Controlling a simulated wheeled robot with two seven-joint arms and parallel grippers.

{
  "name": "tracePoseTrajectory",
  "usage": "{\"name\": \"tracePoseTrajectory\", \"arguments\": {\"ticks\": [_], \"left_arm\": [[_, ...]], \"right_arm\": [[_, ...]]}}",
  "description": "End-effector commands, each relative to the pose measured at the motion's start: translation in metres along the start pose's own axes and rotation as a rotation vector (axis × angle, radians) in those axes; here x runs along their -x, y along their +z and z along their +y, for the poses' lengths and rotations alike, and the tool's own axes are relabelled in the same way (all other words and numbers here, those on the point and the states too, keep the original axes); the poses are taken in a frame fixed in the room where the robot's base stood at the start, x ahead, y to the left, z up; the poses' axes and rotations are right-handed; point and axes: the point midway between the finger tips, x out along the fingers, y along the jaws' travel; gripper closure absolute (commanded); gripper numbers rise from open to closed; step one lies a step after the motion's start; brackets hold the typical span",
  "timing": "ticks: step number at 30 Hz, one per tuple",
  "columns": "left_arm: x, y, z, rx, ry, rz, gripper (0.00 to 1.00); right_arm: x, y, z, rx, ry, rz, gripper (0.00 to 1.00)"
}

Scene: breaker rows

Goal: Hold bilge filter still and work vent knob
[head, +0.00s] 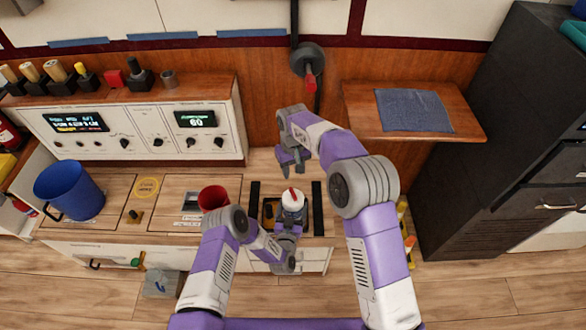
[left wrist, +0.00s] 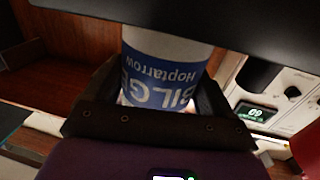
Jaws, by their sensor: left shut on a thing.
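The bilge filter (head: 292,201) is a white canister with a blue label, standing upright on the counter; a red knob (head: 292,191), which looks like the vent knob, is on its top. My left gripper (head: 288,222) is shut on the canister from the near side. In the left wrist view, the label of the bilge filter (left wrist: 165,70) reads "BILGE" upside down, between the fingers. My right gripper (head: 291,160) is above and behind the filter, apart from it, with its fingers spread and nothing between them. The filter's lower front is hidden by my left gripper.
A red cup (head: 212,197) stands just left of the filter, close to my left arm. A blue bucket (head: 70,190) is farther left. Dark rails (head: 318,208) flank the filter. A wall pipe fitting (head: 307,60) with a red handle and a shelf (head: 455,108) with a blue cloth are behind.

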Motion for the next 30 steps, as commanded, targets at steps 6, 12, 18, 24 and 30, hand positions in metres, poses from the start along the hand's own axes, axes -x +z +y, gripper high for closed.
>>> {"name": "tracePoseTrajectory", "arguments": {"ticks": [6, 12, 18, 24, 30], "left_arm": [[-0.001, -0.001, 0.000, 0.000, 0.000, 0.003, 0.00], [0.002, 0.000, 0.000, 0.000, 0.000, 0.001, 0.00], [0.028, 0.001, 0.001, 0.001, 0.002, -0.003, 0.00], [0.072, 0.001, 0.001, 0.002, 0.003, -0.003, 0.00], [0.106, 0.001, 0.000, 0.000, 0.000, -0.001, 0.00]], "right_arm": [[0.000, 0.000, 0.000, 0.000, 0.000, 0.000, 0.61], [0.000, 0.000, 0.000, 0.000, 0.000, 0.000, 0.61], [0.000, 0.000, 0.000, 0.000, 0.000, 0.000, 0.61], [0.000, 0.000, 0.000, 0.000, 0.000, 0.000, 0.61], [0.000, 0.000, 0.000, 0.000, 0.000, 0.000, 0.61]]}}
